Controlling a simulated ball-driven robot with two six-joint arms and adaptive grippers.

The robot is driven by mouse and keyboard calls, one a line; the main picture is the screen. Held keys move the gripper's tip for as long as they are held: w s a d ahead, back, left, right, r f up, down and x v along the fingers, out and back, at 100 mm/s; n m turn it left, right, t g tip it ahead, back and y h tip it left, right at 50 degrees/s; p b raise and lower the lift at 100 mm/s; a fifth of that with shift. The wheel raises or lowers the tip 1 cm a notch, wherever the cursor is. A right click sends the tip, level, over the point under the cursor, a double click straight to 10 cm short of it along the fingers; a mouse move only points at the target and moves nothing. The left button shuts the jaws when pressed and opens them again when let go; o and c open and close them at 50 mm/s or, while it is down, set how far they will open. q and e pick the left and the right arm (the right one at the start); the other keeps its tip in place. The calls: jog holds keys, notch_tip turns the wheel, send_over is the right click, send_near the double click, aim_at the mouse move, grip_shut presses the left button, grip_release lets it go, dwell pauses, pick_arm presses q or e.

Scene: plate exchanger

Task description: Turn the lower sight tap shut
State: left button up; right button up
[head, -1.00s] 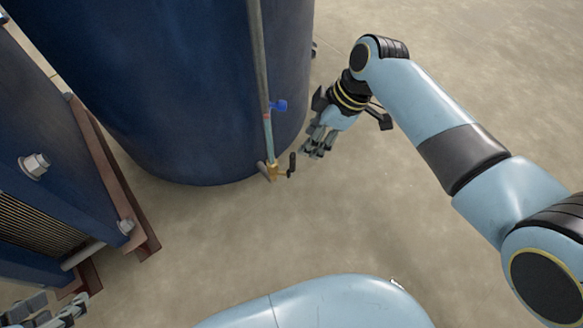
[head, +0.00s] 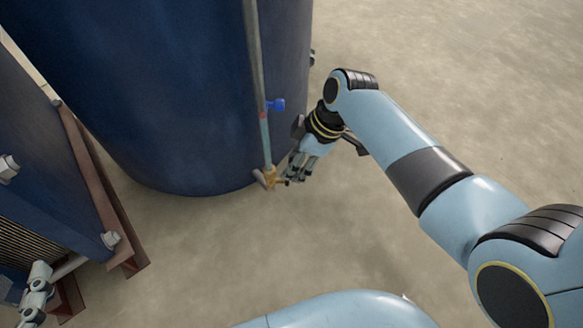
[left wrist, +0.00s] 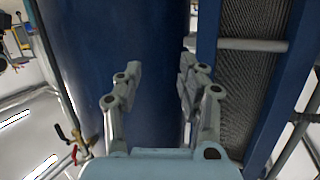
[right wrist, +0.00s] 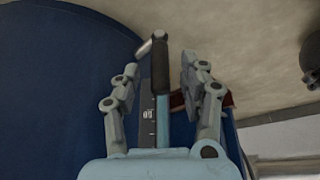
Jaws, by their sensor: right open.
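The lower sight tap (head: 268,178) is a small brass fitting at the foot of the upright sight tube (head: 265,140) on the blue tank. Its black handle (right wrist: 160,66) stands between the spread fingers of my right gripper in the right wrist view. My right gripper (head: 291,180) is open, with its fingertips close beside the tap in the head view. I cannot tell whether a finger touches the handle. The fingers partly hide the handle in the head view. My left gripper (left wrist: 157,75) is open and empty; it shows at the lower left of the head view (head: 38,285).
The blue tank (head: 190,90) stands right behind the tap. The floor in front is clear.

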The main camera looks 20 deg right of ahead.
pick_arm(q)
jog(key=w+r+t+h+b, duration=0.1)
jog(key=w+r+t, duration=0.3)
jog(key=r, duration=0.5)
jog(key=shift+w+d+m, duration=0.35)
jog(key=shift+d+m, duration=0.05)
jog(key=shift+d, duration=0.05)
pick_arm(e)
jog(key=shift+x, duration=1.05)
grip_shut()
